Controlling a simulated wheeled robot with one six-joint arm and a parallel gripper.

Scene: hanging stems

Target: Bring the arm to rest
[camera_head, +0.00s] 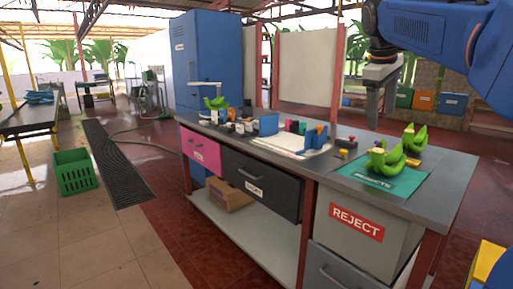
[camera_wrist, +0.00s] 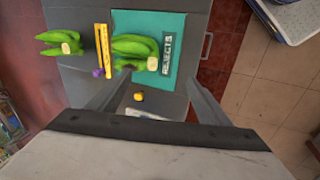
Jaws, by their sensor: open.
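My blue arm (camera_head: 430,28) reaches in from the upper right of the head view. My gripper (camera_head: 374,112) points down above the right part of the grey workbench (camera_head: 262,165). In the wrist view its two fingers (camera_wrist: 150,108) are spread apart with nothing between them. Green bananas (camera_head: 385,160) lie on the green rejects mat (camera_head: 398,187), which also shows in the wrist view (camera_wrist: 176,24). Another green bunch (camera_head: 414,138) lies behind them, off the mat. The gripper is above the bench and apart from both bunches.
The bench also holds a small yellow-topped item (camera_head: 343,154), a white sheet (camera_head: 288,144), blue holders (camera_head: 316,137) and, at its far end, more bananas (camera_head: 216,103). A blue cabinet (camera_head: 208,60) stands behind. A green crate (camera_head: 74,172) sits on the open tiled floor.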

